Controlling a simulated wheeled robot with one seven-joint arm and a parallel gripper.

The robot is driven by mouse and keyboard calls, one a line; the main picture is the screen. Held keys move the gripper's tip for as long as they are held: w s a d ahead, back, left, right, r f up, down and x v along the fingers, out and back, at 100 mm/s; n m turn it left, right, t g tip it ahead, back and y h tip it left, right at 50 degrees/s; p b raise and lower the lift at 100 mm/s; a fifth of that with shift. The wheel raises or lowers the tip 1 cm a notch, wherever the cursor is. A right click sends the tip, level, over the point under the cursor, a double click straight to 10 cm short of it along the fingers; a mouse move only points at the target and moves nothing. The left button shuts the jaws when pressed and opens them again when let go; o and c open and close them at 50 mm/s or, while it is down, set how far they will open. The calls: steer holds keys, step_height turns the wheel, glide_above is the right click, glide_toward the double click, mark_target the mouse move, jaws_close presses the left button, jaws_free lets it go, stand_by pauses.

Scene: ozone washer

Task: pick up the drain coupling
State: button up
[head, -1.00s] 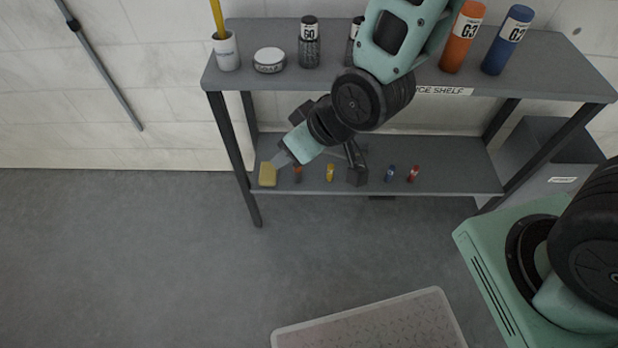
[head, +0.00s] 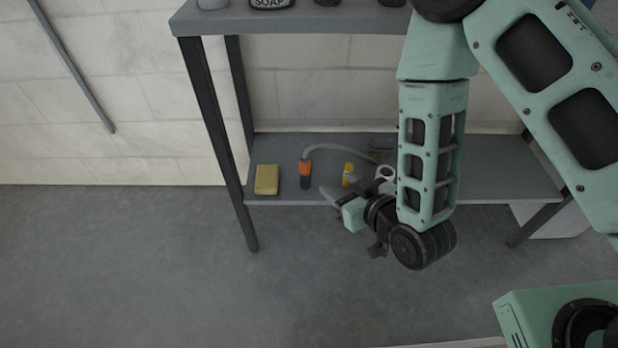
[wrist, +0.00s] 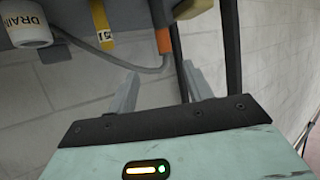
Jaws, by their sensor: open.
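The drain coupling is a white cylinder (wrist: 24,27) with "DRAI" readable on its label, at the upper left of the wrist view. In the head view it appears as a white ring-shaped piece (head: 385,172) on the lower shelf, partly hidden by my arm. My gripper (head: 331,196) is in front of the lower shelf's front edge, to the left of the coupling. In the wrist view my two fingers (wrist: 160,84) are spread apart with nothing between them. The coupling lies outside the gap, left of the left finger.
The lower shelf (head: 480,182) also holds a yellow sponge (head: 266,180), an orange-and-black piece (head: 305,172) with a grey hose (head: 335,147), and a yellow labelled piece (head: 347,175). The upper shelf (head: 300,21) overhangs it. A dark leg (head: 220,140) stands left. The floor in front is open.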

mark_target(308, 171)
steer(key=b+x, duration=0.9)
steer(key=x, duration=0.2)
steer(key=shift+w+a+f+b, duration=0.25)
steer(key=shift+b, duration=0.15)
steer(key=w+a+f+b, duration=0.1)
steer(key=b, duration=0.1)
steer(key=w+a+f+b, duration=0.1)
steer(key=w, duration=0.1)
steer(key=shift+a+f+b, duration=0.15)
steer(key=shift+f+b, duration=0.2)
steer(key=shift+w+a, duration=0.25)
steer(key=shift+w, duration=0.1)
jaws_close()
